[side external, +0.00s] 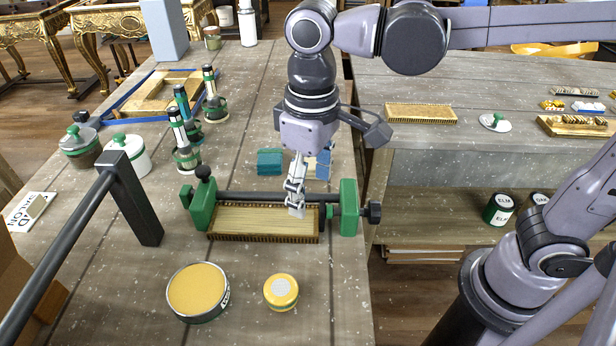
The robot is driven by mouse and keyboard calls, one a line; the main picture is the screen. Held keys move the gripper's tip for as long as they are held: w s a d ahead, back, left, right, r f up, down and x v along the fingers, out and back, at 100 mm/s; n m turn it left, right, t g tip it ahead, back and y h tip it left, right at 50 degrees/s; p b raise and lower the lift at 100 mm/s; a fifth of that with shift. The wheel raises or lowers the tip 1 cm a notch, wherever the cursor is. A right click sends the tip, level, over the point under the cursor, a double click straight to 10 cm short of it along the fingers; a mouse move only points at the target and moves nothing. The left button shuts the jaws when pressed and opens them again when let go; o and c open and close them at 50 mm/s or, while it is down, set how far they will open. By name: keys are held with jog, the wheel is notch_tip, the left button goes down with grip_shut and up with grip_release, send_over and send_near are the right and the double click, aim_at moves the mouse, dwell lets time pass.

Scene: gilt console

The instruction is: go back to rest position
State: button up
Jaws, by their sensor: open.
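My gripper (296,206) points down in the middle of the workbench, its fingertips at the right part of a green bar clamp (202,205). It is open, with the fingers seen nearly edge-on. A fluted wooden strip (262,224) lies along the front of the clamp, between its green jaws. The fingers overlap the black bar and the strip's right end in this view. I cannot tell whether they touch either one. Nothing shows held between the fingers.
A round yellow-topped tin (198,290) and a small yellow jar (281,292) stand in front. A black rail (128,190) rises at left. Jars, brushes and a blue-strapped frame (160,92) lie behind. Teal blocks (270,162) sit behind the clamp. A second bench (480,150) is at right.

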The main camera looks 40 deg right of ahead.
jog(key=w+a+f+n, duration=0.1)
jog(key=w+a, duration=0.6)
jog(key=w, duration=0.4)
jog(key=shift+w+a, duration=0.2)
jog(key=shift+a, duration=0.2)
dwell(0.5)
